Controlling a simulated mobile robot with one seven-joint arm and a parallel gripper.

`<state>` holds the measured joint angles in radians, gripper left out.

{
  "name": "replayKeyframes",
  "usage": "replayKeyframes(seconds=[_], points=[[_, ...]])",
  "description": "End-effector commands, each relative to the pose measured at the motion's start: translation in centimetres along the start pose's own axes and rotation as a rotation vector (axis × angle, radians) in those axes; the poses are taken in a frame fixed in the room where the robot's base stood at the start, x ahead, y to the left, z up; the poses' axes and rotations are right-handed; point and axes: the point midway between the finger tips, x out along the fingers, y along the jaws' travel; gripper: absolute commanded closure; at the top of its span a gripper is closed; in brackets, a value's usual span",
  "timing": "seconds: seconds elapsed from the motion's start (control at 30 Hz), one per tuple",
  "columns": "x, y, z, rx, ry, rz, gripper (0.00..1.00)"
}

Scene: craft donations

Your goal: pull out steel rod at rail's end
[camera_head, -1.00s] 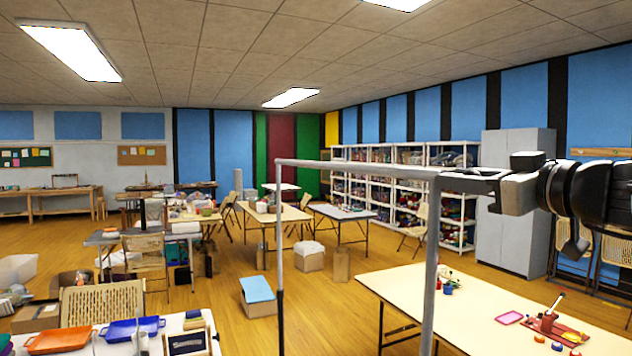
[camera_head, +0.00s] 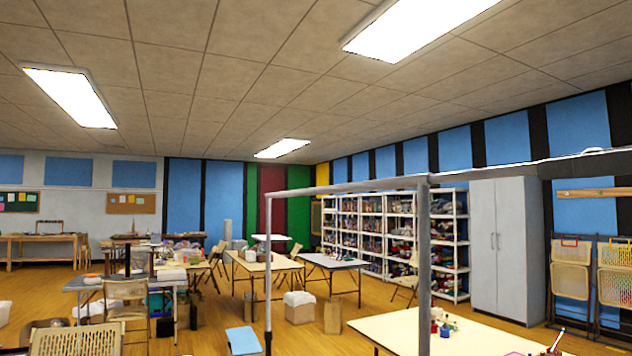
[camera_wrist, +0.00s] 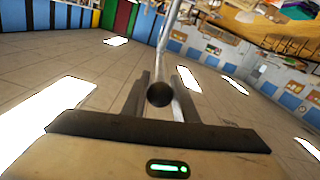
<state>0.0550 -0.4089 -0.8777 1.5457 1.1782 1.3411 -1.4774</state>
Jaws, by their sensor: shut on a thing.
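The garment rack's top rail (camera_head: 345,187) runs across the head view on two grey uprights. From the right upright (camera_head: 425,270), the steel rod (camera_head: 530,170) extends right and slightly up to the picture's edge. In the wrist view, the rod (camera_wrist: 167,35) leads away from my gripper (camera_wrist: 160,90), with its dark round end (camera_wrist: 159,95) between the fingers. My gripper is shut on the rod near this end. My gripper is not clearly visible in the head view.
A pale table (camera_head: 400,327) with small craft items stands behind the right upright. A grey cabinet (camera_head: 497,245), white shelves (camera_head: 447,230) and hanging folding chairs (camera_head: 570,275) line the right wall.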

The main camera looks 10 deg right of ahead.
Motion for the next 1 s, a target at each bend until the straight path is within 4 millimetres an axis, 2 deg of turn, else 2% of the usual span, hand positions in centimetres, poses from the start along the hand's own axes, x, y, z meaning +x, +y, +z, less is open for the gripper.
replayKeyframes(seconds=[0.33, 0.37, 0.47, 0.8, 0.87, 1.0], points=[[-0.2, 0.0, -0.2, -0.002, 0.003, 0.001, 1.0], [-0.2, 0.0, -0.2, -0.002, 0.004, 0.001, 0.71], [-0.2, 0.0, -0.2, -0.002, 0.003, 0.001, 0.56], [-0.5, 0.0, -0.1, -0.002, 0.002, 0.001, 0.56], [-1.0, 0.0, -0.1, -0.002, 0.003, 0.001, 0.56], [-3.4, 0.0, -0.1, -0.002, 0.004, 0.003, 0.56]])
